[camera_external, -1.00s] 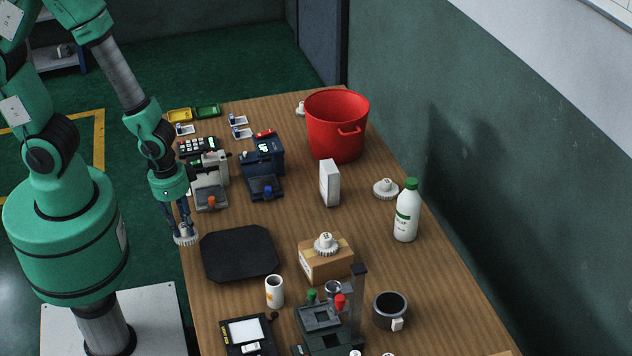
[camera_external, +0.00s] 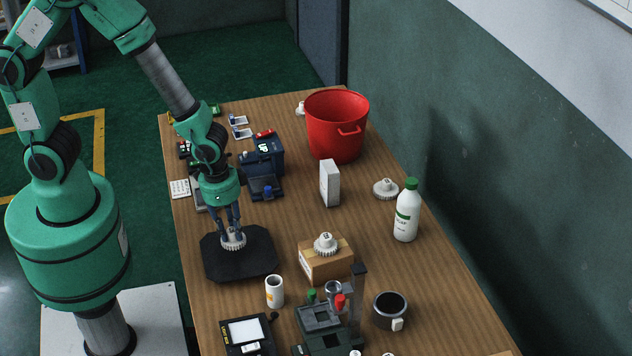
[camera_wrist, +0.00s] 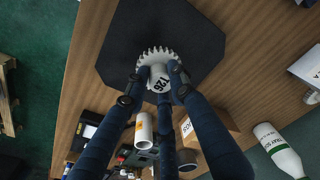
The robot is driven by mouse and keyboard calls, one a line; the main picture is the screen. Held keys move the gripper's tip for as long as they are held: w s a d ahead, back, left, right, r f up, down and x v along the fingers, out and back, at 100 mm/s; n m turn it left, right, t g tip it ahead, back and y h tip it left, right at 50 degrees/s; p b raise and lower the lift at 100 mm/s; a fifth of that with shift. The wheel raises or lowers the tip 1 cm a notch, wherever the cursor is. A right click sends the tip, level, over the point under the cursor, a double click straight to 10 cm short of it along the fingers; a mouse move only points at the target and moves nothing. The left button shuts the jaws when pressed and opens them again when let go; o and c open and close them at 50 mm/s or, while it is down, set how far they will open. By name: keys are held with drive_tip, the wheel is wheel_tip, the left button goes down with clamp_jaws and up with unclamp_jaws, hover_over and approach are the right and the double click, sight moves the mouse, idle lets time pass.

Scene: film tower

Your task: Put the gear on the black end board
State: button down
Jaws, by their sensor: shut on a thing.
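The black end board (camera_external: 240,262) lies flat near the left edge of the table; it also shows in the wrist view (camera_wrist: 195,35). My gripper (camera_external: 233,232) points down over the board, shut on a white gear (camera_external: 233,242). The gear's toothed rim is over the board. I cannot tell whether it touches the board or is just above it. Another white gear (camera_external: 326,243) sits on a cardboard box (camera_external: 328,264).
A white cup (camera_external: 275,291) stands just in front of the board. A dark machine (camera_external: 325,325) and a black mug (camera_external: 390,310) are near the front. A blue device (camera_external: 262,160), red bucket (camera_external: 336,125), white bottle (camera_external: 406,212) and another gear (camera_external: 385,188) stand farther back or right.

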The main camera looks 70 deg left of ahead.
sight(235, 238)
drive_tip(key=shift+w+d, duration=0.1)
drive_tip(key=shift+w, duration=0.2)
drive_tip(key=shift+w+f+b, duration=0.1)
drive_tip(key=shift+f+b, duration=0.55)
drive_tip(key=shift+f, duration=1.15)
drive_tip(key=shift+f, duration=0.1)
drive_tip(key=c, duration=1.5)
unclamp_jaws()
drive_tip(key=shift+o, duration=0.2)
drive_tip(key=r+p, duration=0.1)
drive_tip(key=r, duration=0.7)
drive_tip(key=s+r+p, duration=0.1)
drive_tip(key=r, duration=0.3)
drive_tip(key=shift+s+p, duration=0.1)
drive_tip(key=shift+p, duration=0.25)
